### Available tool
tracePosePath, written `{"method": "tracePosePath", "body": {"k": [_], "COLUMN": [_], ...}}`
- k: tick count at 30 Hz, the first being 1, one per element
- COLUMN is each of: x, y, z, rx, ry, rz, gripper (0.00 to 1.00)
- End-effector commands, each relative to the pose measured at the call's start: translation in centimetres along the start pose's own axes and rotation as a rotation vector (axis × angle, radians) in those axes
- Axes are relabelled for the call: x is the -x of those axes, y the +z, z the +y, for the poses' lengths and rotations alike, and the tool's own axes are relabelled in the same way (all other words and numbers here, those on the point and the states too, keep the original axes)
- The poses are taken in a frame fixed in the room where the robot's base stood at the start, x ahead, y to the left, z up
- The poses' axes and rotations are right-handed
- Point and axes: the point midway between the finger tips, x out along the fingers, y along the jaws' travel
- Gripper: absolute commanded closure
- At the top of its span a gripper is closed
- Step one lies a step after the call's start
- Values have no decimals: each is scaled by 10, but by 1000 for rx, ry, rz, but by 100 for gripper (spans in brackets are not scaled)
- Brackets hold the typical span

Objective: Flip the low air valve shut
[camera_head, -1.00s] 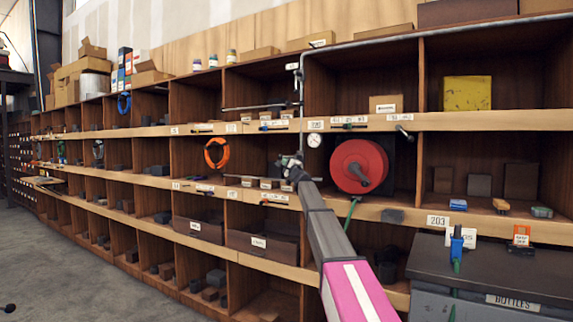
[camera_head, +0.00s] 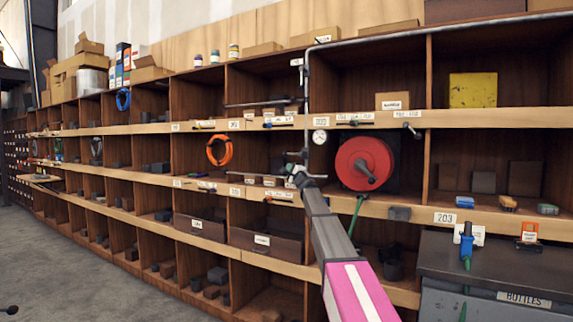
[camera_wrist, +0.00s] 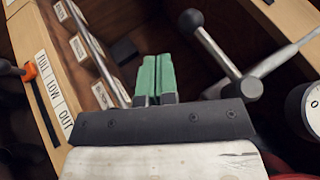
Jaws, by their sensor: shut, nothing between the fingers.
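In the wrist view a grey valve lever (camera_wrist: 217,52) with a dark ball knob runs from upper left down to a round hub (camera_wrist: 250,88) on a grey pipe. I take it for the low air valve; no label on it can be read. My gripper (camera_wrist: 153,62) has green fingers, pressed together and empty, to the left of the lever and apart from it in the picture. In the head view my gripper (camera_head: 298,172) is at the shelf front, by the lower end of the vertical pipe (camera_head: 307,95). There the lever is too small to make out clearly.
A pressure gauge (camera_head: 319,137) and a red reel (camera_head: 365,164) are to the right of the pipe. Shelf edges with labels (camera_wrist: 52,90) and a thin rod (camera_wrist: 92,45) lie left of the fingers. An orange ring (camera_head: 219,150) hangs further left.

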Motion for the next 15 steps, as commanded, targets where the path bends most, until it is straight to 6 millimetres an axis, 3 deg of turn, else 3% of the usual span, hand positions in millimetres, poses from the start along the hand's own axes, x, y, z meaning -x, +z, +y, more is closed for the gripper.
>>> {"method": "tracePosePath", "body": {"k": [15], "x": [80], "y": [2], "z": [-5], "rx": [0], "ry": [0], "rz": [0], "gripper": [100]}}
